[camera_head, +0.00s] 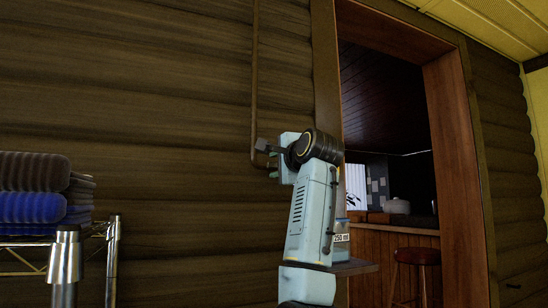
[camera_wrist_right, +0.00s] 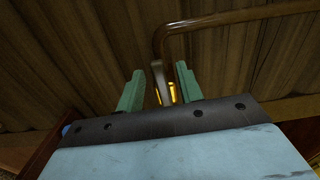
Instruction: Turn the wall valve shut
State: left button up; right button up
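The wall valve shows in the right wrist view as a grey lever-like handle (camera_wrist_right: 159,84) with a brass-yellow part (camera_wrist_right: 172,92) beside it, below the bend of a pipe. My right gripper (camera_wrist_right: 160,68) has its two green fingers apart, one on each side of the handle. The handle lies nearer the right-hand finger, and a gap shows on its left. In the head view my right gripper (camera_head: 273,164) is at the lower end of the wall pipe, where a grey piece (camera_head: 263,146) shows; the rest of the valve is hidden there. My left gripper is out of view.
The pipe (camera_head: 255,70) runs down the dark log wall (camera_head: 140,110) left of a wooden doorway (camera_head: 457,150). A wire shelf (camera_head: 25,240) with folded towels (camera_head: 32,208) stands at left. A stool (camera_head: 416,257) and counter are beyond the doorway.

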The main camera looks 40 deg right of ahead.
jog(key=shift+x, duration=0.95)
jog(key=shift+c, duration=0.2)
grip_shut()
